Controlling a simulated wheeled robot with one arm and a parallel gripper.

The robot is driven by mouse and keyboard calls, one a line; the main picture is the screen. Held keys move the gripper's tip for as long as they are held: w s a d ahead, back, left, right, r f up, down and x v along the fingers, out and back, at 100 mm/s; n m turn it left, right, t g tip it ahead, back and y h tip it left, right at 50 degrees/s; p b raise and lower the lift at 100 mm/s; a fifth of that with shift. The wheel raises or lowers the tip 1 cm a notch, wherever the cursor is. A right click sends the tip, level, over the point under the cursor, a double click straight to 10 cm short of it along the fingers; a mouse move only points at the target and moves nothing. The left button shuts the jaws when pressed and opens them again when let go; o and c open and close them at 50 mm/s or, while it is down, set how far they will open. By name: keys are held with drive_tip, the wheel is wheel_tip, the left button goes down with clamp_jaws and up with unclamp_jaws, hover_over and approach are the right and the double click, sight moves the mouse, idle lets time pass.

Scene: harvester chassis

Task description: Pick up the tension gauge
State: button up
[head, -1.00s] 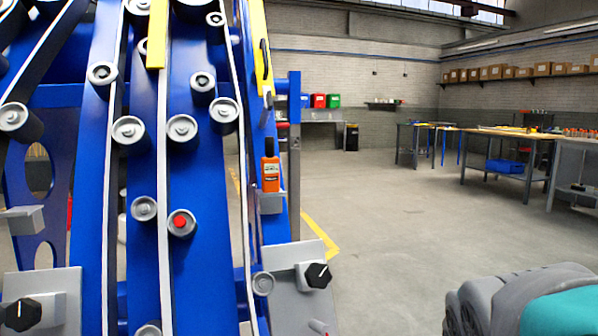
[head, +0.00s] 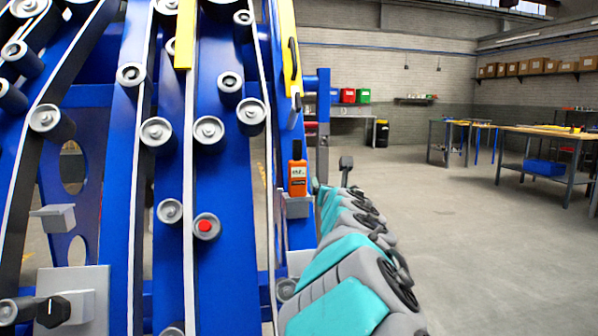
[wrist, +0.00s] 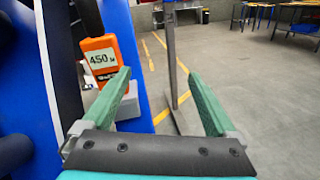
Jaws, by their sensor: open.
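The tension gauge (head: 297,177) is an orange handheld device with a dark top. It stands upright on a small grey ledge (head: 296,206) at the right side of the blue harvester chassis. In the wrist view the gauge (wrist: 101,60) shows a display reading 450, just beyond the left finger and left of the space between the fingers. My gripper (wrist: 155,85) has two green fingers spread wide with nothing between them. In the head view my arm reaches up toward the ledge, and my gripper's end (head: 335,178) is just right of the gauge.
The blue chassis (head: 219,190) with rollers and pale belts fills the left. A black knob (head: 53,311) sits at lower left. Open floor (head: 440,210) lies to the right, with workbenches (head: 560,136) beyond.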

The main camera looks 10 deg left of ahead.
sight(299, 182)
drive_tip(key=a+n+y, duration=0.1)
drive_tip(key=a, duration=0.1)
drive_tip(key=a+n+y, duration=0.1)
drive_tip(key=a+n, duration=0.1)
drive_tip(key=a, duration=0.1)
drive_tip(key=a+n+g, duration=0.1)
drive_tip(key=a, duration=0.1)
drive_tip(key=shift+s+a+f+n+y, duration=0.15)
drive_tip(key=shift+a+n+y, duration=0.1)
drive_tip(key=shift+n+y, duration=0.15)
drive_tip(key=shift+x, duration=1.45)
drive_tip(key=shift+r+p+x, duration=0.15)
drive_tip(key=shift+p+x, duration=0.15)
drive_tip(key=shift+x, duration=0.65)
drive_tip(key=shift+r+p+x, duration=0.15)
drive_tip(key=shift+p+x, duration=0.15)
drive_tip(key=shift+x, duration=0.6)
drive_tip(key=shift+w+a+f, duration=0.1)
drive_tip(key=shift+w+a, duration=0.15)
drive_tip(key=shift+w, duration=0.3)
drive_tip(key=shift+c, duration=0.2)
clamp_jaws()
